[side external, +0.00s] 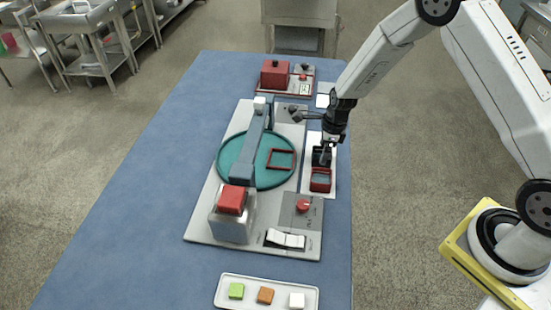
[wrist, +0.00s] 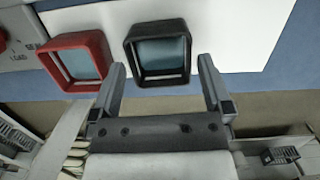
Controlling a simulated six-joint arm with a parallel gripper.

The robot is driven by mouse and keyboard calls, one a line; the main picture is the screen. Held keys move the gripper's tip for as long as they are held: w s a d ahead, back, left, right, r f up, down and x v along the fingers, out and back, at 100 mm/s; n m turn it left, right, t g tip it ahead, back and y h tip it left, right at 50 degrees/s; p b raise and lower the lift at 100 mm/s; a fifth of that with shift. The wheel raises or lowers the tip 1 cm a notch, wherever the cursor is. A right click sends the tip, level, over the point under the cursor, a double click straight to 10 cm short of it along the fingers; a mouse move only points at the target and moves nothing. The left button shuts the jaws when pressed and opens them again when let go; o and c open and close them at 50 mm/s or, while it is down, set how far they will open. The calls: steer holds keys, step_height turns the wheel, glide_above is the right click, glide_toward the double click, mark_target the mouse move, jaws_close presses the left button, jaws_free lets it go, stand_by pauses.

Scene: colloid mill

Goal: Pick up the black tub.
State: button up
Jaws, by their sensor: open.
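The black tub (wrist: 158,52) is a small open square tub on a white mat (wrist: 225,35). In the wrist view it lies just ahead of my gripper (wrist: 166,88), whose two fingers are spread apart with nothing between the tips; the tub sits between and slightly beyond them. In the side external view my gripper (side external: 325,158) is low over the mat, and the black tub (side external: 321,154) is partly hidden behind it.
A red tub (wrist: 76,62) stands close beside the black one; it also shows in the side view (side external: 320,180). The mill with its green disc (side external: 230,155) and grey arm stands left. A white tray (side external: 267,306) with coloured blocks is in front.

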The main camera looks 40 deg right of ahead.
steer(key=shift+w+a+f, duration=0.1)
steer(key=shift+f, duration=1)
steer(key=c, duration=1)
steer(key=shift+r, duration=0.15)
steer(key=shift+r, duration=0.75)
steer(key=s+r, duration=0.3)
steer(key=s, duration=0.1)
steer(key=s+r, duration=0.4)
steer(key=s, duration=0.1)
steer(key=s+r, duration=0.4)
steer(key=s, duration=0.1)
steer(key=shift+a+r, duration=0.1)
steer(key=shift+a, duration=0.2)
